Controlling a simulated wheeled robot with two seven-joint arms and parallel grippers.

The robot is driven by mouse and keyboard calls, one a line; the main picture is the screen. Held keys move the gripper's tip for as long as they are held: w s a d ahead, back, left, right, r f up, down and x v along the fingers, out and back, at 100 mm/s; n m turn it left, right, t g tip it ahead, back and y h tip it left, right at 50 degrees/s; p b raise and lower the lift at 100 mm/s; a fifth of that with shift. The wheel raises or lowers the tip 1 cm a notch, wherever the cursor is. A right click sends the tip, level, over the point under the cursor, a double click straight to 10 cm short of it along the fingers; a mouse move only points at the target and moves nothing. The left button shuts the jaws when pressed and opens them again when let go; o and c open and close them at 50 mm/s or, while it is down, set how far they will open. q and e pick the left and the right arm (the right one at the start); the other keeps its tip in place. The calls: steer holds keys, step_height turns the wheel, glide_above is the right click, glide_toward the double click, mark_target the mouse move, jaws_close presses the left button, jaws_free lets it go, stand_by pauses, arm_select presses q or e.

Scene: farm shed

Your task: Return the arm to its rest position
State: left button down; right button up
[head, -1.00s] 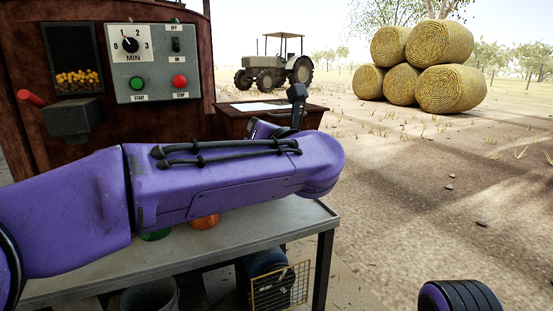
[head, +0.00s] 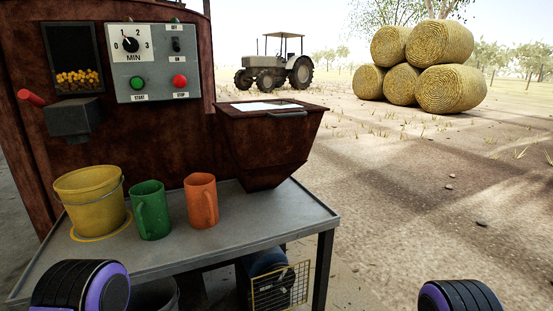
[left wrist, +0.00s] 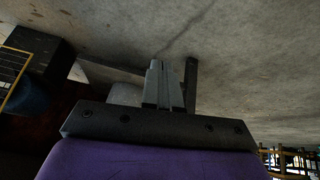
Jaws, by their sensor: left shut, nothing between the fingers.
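My left gripper (left wrist: 172,66) shows in the left wrist view. Its two fingers are together with nothing between them, above grey concrete ground. In the head view only a black and purple joint of my left arm shows, at the lower left in front of the table; the gripper itself is outside that view. A similar joint of my right arm shows at the lower right, and my right gripper is in neither view.
On the grey metal table (head: 265,225) stand a yellow bucket (head: 92,205), a green mug (head: 152,212) and an orange mug (head: 201,203). Behind is a rusty machine with a control panel (head: 153,62) and a hopper (head: 268,145). Open ground lies right of the table.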

arm_select(q)
steer(key=s+a+f+g, duration=0.2)
steer(key=s+a, duration=0.1)
steer(key=s, duration=0.5)
step_height(320, 180, up, 30)
steer(key=p, duration=3)
steer(key=shift+y+p, duration=0.4)
steer(key=shift+s+r, duration=0.1)
steer(key=shift+r, duration=0.05)
